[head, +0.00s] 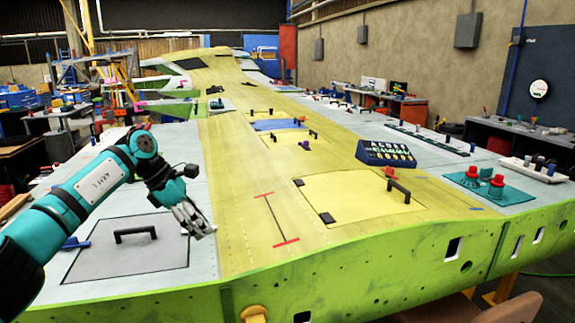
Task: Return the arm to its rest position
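My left arm comes in from the left edge. Its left gripper (197,222) hangs over the grey left side of the wing, to the right of and above a square panel with a black handle (136,234). The fingers point down and to the right and look empty. They are too small and foreshortened to tell whether they are apart or together. The wing (245,185) is yellow along the middle with a green front edge (400,258). My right gripper does not show.
A yellow hatch with a dark handle (397,190) lies right of centre. Behind it stands a blue box with small parts (386,153). A teal tray with red-topped pieces (474,181) sits at right. Benches line the right wall. The yellow skin near the gripper is clear.

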